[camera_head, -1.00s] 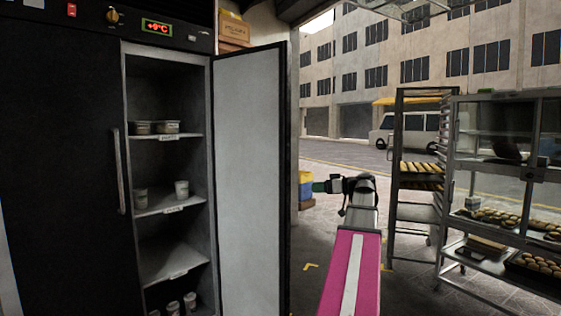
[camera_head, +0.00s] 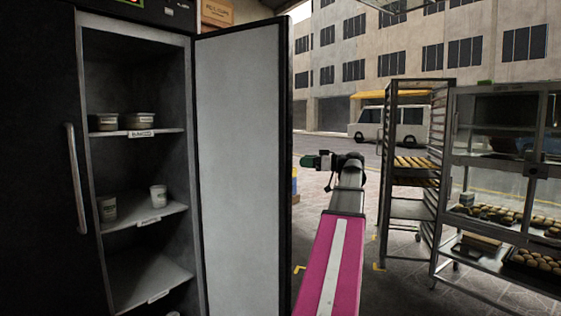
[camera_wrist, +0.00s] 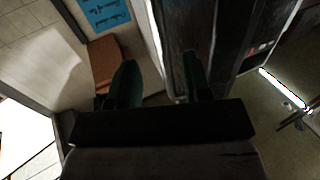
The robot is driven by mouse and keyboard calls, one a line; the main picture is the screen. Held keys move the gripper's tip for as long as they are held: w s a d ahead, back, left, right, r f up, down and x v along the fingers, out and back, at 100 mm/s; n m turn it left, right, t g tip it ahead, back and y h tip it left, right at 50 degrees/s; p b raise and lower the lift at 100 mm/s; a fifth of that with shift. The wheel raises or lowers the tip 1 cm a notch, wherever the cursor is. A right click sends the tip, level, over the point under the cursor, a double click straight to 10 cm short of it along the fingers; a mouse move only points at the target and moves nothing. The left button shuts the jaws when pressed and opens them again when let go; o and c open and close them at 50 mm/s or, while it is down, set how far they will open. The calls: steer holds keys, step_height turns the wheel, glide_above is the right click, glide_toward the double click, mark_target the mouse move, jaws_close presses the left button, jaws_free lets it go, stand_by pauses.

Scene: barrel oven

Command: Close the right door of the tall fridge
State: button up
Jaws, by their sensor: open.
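The tall black fridge (camera_head: 35,150) stands at the left in the head view. Its right door (camera_head: 240,165) stands wide open, with its pale inner panel facing me and its dark free edge at the right. The left door is shut, with a long vertical handle (camera_head: 76,178). My gripper (camera_head: 310,161) is beyond the door's free edge, to its right, with its green fingers pointing left toward it. A small gap shows between them in the picture. In the wrist view my gripper (camera_wrist: 160,82) is open and empty; a dark panel lies beyond the fingers, and I cannot tell which part it is.
Fridge shelves (camera_head: 150,218) hold tubs (camera_head: 138,120) and cups (camera_head: 158,195). A tall tray rack (camera_head: 408,208) and a glass display case (camera_head: 500,185) with baked goods stand at the right. A van (camera_head: 392,125) is outside. Some floor is free between the door and the rack.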

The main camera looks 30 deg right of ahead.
steer(key=x, duration=0.9)
steer(key=shift+a, duration=0.2)
steer(key=shift+w, duration=0.15)
jaws_close()
